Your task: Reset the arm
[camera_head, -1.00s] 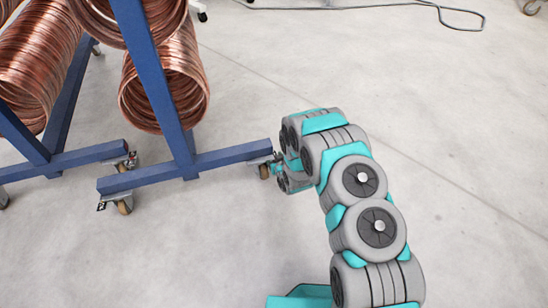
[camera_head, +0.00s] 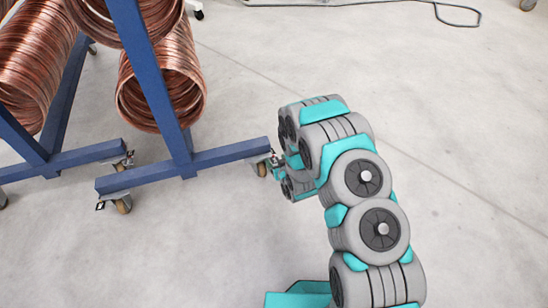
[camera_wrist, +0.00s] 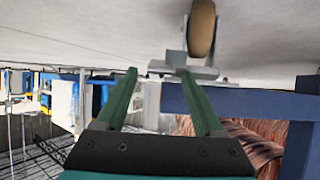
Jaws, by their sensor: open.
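My gripper (camera_wrist: 159,73) shows in the wrist view with its two green fingers spread apart and nothing between them. That view is upside down. Past the fingertips are a caster (camera_wrist: 201,28) and a blue beam of the rack (camera_wrist: 245,101). My arm (camera_head: 355,190) is bent in the right half of the head view, its far end beside the right end of the rack's foot. Copper tube coils (camera_head: 162,85) hang on the blue rack (camera_head: 235,153) at the left; copper (camera_wrist: 255,145) also shows at the wrist view's lower right.
The rack stands on casters (camera_head: 123,204) close to my arm's far end; any gap there is hard to judge. A dark cable (camera_head: 455,20) lies on the floor at the top right. The grey floor (camera_head: 470,180) right of my arm is clear.

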